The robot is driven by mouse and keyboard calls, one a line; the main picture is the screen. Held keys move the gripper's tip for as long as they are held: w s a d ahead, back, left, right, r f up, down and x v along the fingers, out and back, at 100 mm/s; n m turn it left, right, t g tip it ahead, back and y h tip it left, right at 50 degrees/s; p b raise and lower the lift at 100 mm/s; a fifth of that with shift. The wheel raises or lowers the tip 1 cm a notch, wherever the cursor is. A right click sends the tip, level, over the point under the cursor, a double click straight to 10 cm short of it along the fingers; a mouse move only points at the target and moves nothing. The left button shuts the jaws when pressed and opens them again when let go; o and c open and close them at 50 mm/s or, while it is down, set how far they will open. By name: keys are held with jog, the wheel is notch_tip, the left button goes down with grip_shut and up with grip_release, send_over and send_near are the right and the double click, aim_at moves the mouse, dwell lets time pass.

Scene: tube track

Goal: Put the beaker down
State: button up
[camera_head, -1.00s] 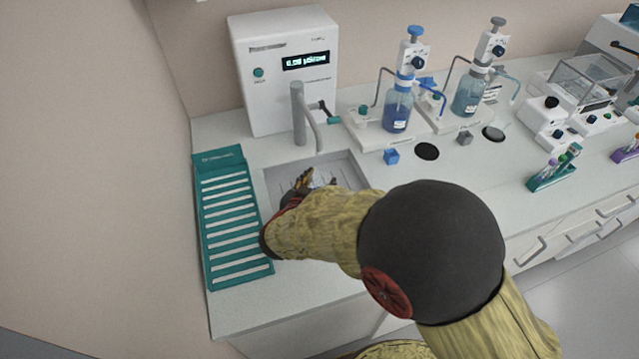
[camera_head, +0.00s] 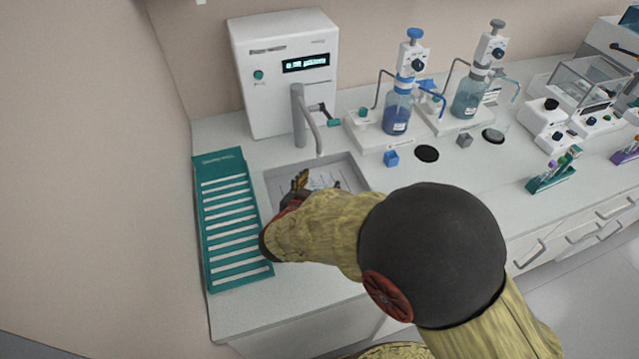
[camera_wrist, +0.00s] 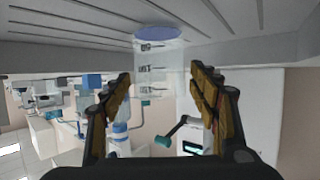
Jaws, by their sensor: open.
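The clear beaker (camera_wrist: 160,62), with dark markings and a bluish base, shows in the wrist view, which is upside down. Its base appears to rest on the grooved sink floor, with the beaker upright. My gripper (camera_wrist: 160,73) is open, with one finger on each side of the beaker and small gaps visible. In the head view, my gripper (camera_head: 300,181) is low in the grey sink (camera_head: 348,172). My arm hides much of it there, and I cannot make out the beaker clearly.
A grey tap (camera_head: 299,115) rises behind the sink. A teal slotted rack (camera_head: 228,220) lies left of it. A white instrument (camera_head: 285,75) stands behind. Dispenser bottles (camera_head: 397,108) and a small blue block (camera_head: 391,158) are to the right.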

jog(key=p+v, duration=0.4)
jog(key=v, duration=0.7)
jog(key=w+a+r+n+g+y, duration=0.1)
jog(key=w+r+n+y, duration=0.1)
jog(key=r+y, duration=0.45)
jog(key=w+a+r+n+g+y, duration=0.1)
jog(key=r+y, duration=0.2)
jog(key=r, duration=0.7)
jog(key=s+d+r+n+g+h, duration=0.1)
jog(key=s+d+g+h, duration=0.3)
jog(key=s+d, duration=1.7)
jog(key=shift+d+r+g, duration=0.4)
jog(key=shift+d+g, duration=0.1)
jog(key=shift+d, duration=0.25)
jog(key=shift+s+h, duration=0.1)
jog(key=shift+h, duration=0.15)
